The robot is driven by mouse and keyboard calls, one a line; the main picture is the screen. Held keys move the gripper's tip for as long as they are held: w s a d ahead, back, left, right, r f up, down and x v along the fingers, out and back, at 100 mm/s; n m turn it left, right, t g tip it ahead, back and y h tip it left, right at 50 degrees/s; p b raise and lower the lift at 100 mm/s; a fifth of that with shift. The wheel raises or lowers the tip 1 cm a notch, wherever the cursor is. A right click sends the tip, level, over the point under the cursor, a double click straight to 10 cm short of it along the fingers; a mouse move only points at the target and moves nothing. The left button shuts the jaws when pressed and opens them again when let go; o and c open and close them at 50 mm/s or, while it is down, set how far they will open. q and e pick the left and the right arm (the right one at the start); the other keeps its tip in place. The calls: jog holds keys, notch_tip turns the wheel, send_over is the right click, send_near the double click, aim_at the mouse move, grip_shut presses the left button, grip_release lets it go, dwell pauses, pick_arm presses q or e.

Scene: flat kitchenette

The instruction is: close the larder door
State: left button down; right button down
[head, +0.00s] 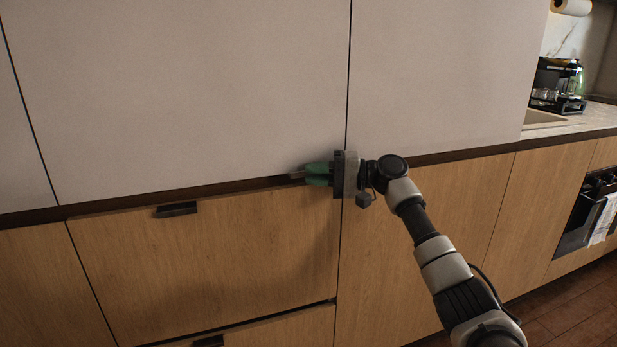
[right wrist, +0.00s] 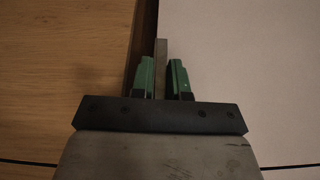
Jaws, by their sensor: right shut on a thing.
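The larder door (head: 190,95) is the large pale panel in the head view, above a wooden drawer front. It looks about flush with the pale panels on both sides, with only thin dark seams between them. My right gripper (head: 312,175) is at its lower right corner, its green fingers pointing left. It is shut on a thin grey bar, seemingly the door's handle (head: 296,175), along the bottom edge. In the right wrist view, the bar (right wrist: 161,55) stands between the green fingers, with the pale door (right wrist: 240,70) on the right. My left gripper is not in view.
A wooden drawer front (head: 200,260) with a dark handle (head: 176,209) lies just below the door. A pale panel (head: 435,75) adjoins on the right. Farther right are a counter (head: 570,125) and an oven (head: 585,215) with a towel.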

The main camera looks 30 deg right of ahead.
jog(key=shift+f, duration=0.15)
jog(key=c, duration=1.1)
grip_release()
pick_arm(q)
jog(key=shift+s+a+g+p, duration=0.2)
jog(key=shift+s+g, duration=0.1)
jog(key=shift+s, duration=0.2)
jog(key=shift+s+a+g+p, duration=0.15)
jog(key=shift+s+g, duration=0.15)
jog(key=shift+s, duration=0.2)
pick_arm(e)
jog(key=v, duration=1.1)
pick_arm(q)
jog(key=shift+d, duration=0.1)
